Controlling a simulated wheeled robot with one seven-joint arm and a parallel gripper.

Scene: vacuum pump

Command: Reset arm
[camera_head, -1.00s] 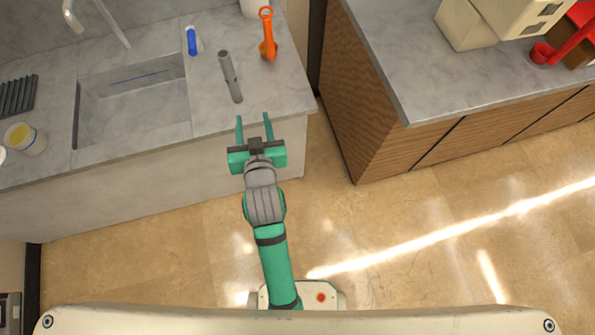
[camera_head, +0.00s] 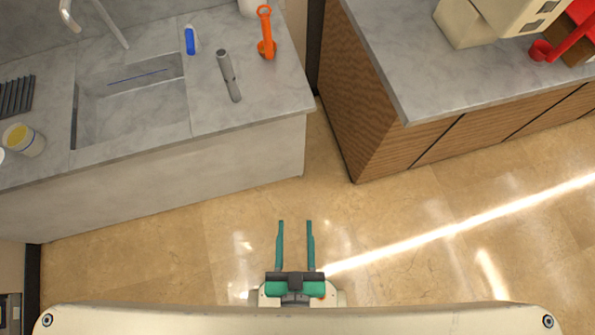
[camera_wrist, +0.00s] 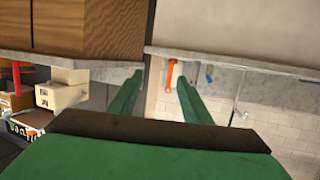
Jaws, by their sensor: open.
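My gripper (camera_head: 295,232) is low in the head view, over the tiled floor and close to my own body. Its two green fingers are apart and parallel, with nothing between them. In the wrist view the fingers of my gripper (camera_wrist: 153,97) also stand apart and empty. My arm is folded back, and most of it is hidden below the gripper and by my own body.
The left counter (camera_head: 160,143) has a sink (camera_head: 135,90), a grey cylinder (camera_head: 229,76), an orange tool (camera_head: 266,35) and a blue-and-white item (camera_head: 191,41). A wood-fronted counter (camera_head: 400,85) stands right, with a red object (camera_head: 556,42). Floor between is clear.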

